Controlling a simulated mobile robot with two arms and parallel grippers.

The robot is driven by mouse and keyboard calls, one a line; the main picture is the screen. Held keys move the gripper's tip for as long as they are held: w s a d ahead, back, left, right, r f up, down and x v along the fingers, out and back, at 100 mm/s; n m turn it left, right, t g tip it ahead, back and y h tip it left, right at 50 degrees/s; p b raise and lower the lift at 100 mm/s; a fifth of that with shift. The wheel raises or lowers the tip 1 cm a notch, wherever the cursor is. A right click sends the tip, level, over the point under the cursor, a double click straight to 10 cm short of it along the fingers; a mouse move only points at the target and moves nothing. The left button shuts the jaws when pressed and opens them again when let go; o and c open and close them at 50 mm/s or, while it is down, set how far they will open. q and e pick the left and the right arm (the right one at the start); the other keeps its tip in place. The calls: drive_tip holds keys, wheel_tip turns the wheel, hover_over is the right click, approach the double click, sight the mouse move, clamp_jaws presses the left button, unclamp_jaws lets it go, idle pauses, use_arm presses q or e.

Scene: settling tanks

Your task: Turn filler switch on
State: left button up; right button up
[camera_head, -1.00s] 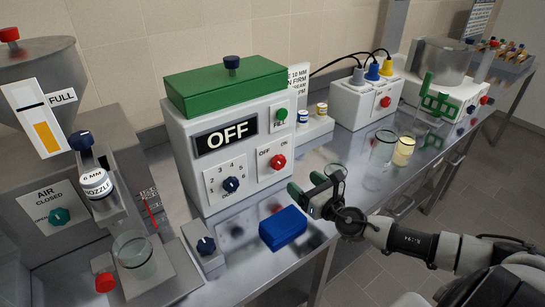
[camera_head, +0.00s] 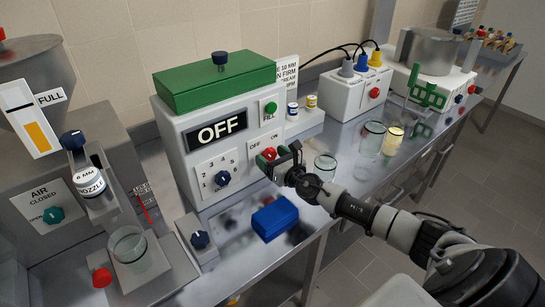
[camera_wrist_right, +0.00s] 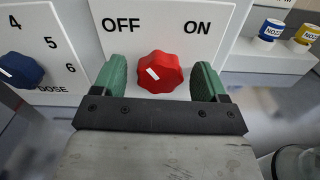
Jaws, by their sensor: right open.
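The filler box (camera_head: 187,153) is white with a green lid, and its display reads OFF. Its red OFF/ON knob (camera_head: 269,154) is on the lower right of the front; in the right wrist view the red knob (camera_wrist_right: 160,72) has its white mark pointing up-left, toward OFF. My right gripper (camera_head: 282,157) is at the knob. In the right wrist view its green fingers (camera_wrist_right: 160,82) stand open on both sides of the knob, with a gap on each side. My left gripper is not in view.
A blue block (camera_head: 275,218) lies on the steel bench below the box. A small switch box (camera_head: 198,240) and a glass beaker (camera_head: 131,249) stand to the left. Empty glasses (camera_head: 371,139) and a yellow-filled glass (camera_head: 393,140) stand to the right.

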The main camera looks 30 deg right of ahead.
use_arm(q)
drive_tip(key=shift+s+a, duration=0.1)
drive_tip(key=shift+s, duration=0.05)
use_arm(e)
drive_tip(key=shift+c, duration=1.2)
drive_tip(key=c, duration=0.7)
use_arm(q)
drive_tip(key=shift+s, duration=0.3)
